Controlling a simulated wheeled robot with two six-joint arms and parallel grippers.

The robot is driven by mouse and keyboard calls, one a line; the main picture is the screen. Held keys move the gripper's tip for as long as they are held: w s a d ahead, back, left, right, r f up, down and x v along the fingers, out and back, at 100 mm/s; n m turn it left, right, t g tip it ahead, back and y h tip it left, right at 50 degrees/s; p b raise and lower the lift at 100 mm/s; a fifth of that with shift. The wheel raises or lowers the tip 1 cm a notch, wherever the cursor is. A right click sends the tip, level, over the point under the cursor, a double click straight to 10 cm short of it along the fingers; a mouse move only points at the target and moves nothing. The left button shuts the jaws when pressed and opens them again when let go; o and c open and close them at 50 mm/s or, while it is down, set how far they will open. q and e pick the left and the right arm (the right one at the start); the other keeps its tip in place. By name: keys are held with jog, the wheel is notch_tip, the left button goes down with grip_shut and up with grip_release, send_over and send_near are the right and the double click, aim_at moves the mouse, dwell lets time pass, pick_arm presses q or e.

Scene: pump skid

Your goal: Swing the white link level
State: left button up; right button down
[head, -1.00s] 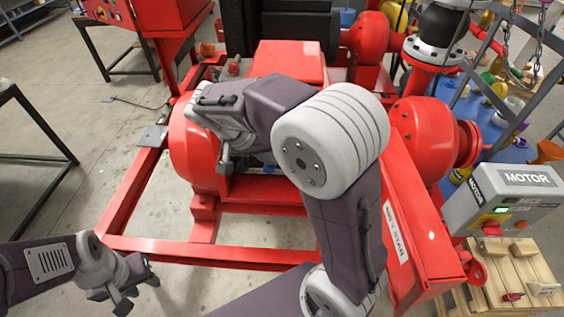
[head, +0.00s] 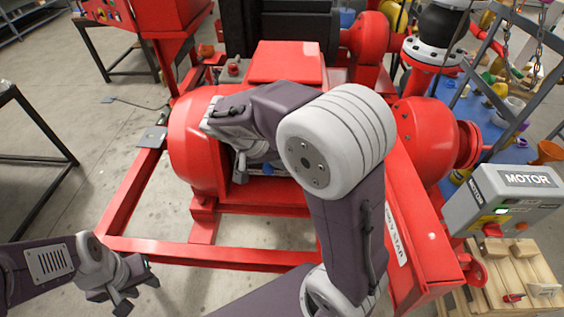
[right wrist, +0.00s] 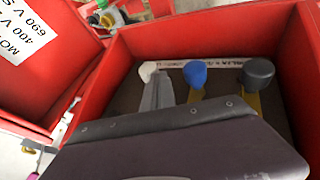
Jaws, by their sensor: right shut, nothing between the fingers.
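In the right wrist view, the white link's white cap (right wrist: 149,70) shows at the left of a row inside an open red box (right wrist: 215,35). The rest of that link is hidden or hard to make out. My shut, empty right gripper (right wrist: 153,90) lies just below the white cap; whether they touch I cannot tell. To its right stand a blue cap (right wrist: 195,73) and a black cap (right wrist: 258,73), each over a brass-coloured strip. In the head view my right gripper (head: 241,170) reaches into the red motor housing. My left gripper (head: 132,290) is open and empty at the lower left.
The box's red walls close in around my right gripper. A pale lettered strip (right wrist: 228,64) runs behind the caps. In the head view a red frame (head: 170,250) surrounds the machine, and a grey MOTOR control box (head: 505,198) stands at the right.

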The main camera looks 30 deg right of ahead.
jog(key=g+h, duration=0.1)
jog(key=h, duration=0.1)
jog(key=s+d+f+n+g+h, duration=0.1)
jog(key=h, duration=0.1)
jog(key=d+h+b, duration=0.1)
jog(key=shift+s+d+f+g+h, duration=0.1)
jog(key=shift+s+f+g+h, duration=0.1)
jog(key=shift+g+h, duration=0.2)
jog(key=shift+s+d+r+b, duration=0.15)
jog(key=shift+s+d+b, duration=0.35)
jog(key=shift+d, duration=0.45)
jog(key=shift+s+d+r, duration=0.45)
jog(key=shift+d+r, duration=0.05)
jog(key=shift+d, duration=0.2)
dwell(0.6)
